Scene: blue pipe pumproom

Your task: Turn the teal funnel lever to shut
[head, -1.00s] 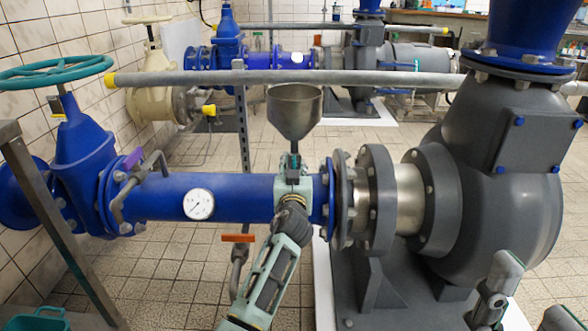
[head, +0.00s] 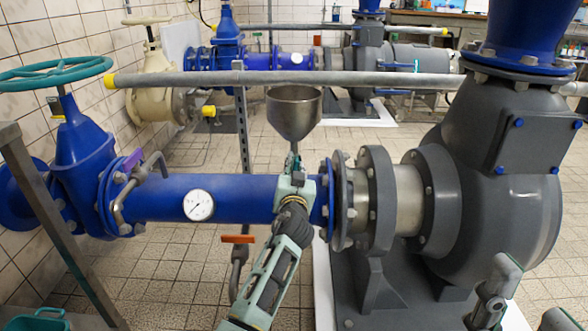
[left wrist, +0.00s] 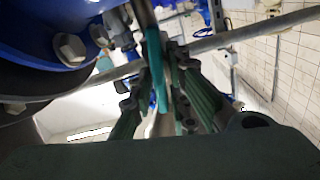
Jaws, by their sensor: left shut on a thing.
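The steel funnel (head: 294,112) stands on the blue pipe (head: 238,197) beside the flange. The teal funnel lever (left wrist: 157,68) shows in the left wrist view between the fingers of my left gripper (left wrist: 172,85). In the head view my left gripper (head: 294,178) is just below the funnel, shut on the lever, and it hides most of the lever and the valve under the funnel. My right gripper (head: 498,285) shows in part at the lower right, apart from the pump; its fingers cannot be made out clearly.
A grey rail (head: 400,79) runs across behind the funnel. The large grey pump (head: 480,195) stands to the right. A pressure gauge (head: 198,205) and an orange-handled valve (head: 238,239) are on the left. A teal handwheel (head: 55,74) tops the blue gate valve. Tiled floor lies open behind.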

